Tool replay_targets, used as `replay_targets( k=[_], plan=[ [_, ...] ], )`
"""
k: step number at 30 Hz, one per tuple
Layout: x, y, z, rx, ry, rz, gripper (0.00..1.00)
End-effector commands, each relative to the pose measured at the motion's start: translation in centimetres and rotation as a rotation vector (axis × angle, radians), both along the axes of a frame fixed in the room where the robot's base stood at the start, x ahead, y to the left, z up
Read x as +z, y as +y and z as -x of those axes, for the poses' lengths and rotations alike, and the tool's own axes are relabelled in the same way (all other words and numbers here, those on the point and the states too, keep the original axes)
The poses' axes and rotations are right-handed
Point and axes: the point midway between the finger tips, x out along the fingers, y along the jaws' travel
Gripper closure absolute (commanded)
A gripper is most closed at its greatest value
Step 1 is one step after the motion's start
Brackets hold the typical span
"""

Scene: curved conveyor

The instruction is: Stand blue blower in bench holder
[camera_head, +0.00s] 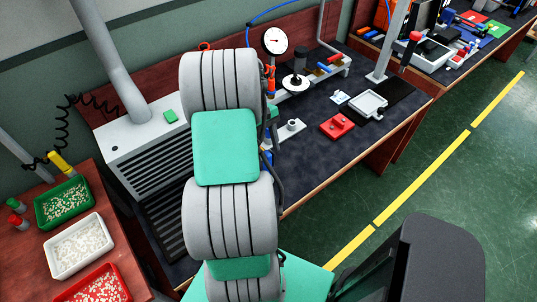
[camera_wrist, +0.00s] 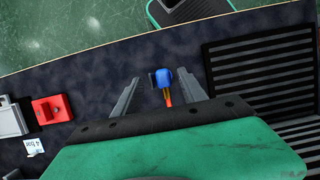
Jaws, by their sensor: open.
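The blue blower (camera_wrist: 163,77) lies on the dark bench mat in the wrist view, with a blue body and an orange part towards my gripper. A small dark piece sits at its left side. My gripper (camera_wrist: 158,79) is open, one finger on each side of the blower in the picture, with visible gaps. I cannot tell how far above it the fingers are. In the head view my arm hides the gripper and most of the blower's spot. A small white stand with an upright ring (camera_head: 292,125), possibly the bench holder, is on the bench right of my arm.
A red block (camera_head: 337,126) and a grey tray (camera_head: 368,104) lie on the bench to the right. A slatted black grille (camera_wrist: 262,65) is right of the blower. A gauge (camera_head: 275,40) stands behind. Part bins (camera_head: 78,246) are at left. Bare mat lies near the front edge.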

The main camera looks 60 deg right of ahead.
Motion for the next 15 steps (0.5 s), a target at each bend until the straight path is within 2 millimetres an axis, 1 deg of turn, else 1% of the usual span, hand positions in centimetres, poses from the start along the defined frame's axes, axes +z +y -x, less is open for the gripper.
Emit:
replay_targets(
  k=[1,3,6,9,15],
  plan=[
    [1.1,-0.3,-0.4,0.001,-0.001,0.003,0.51],
    [2.4,-0.5,-0.9,0.001,-0.001,0.003,0.51],
    [3.9,-0.7,-1.3,0.002,0.0,0.002,0.51],
    [4.6,-0.7,-1.5,0.0,0.0,-0.001,0.51],
    [4.7,-0.8,-1.5,0.0,0.0,-0.001,0.51]
  ],
)
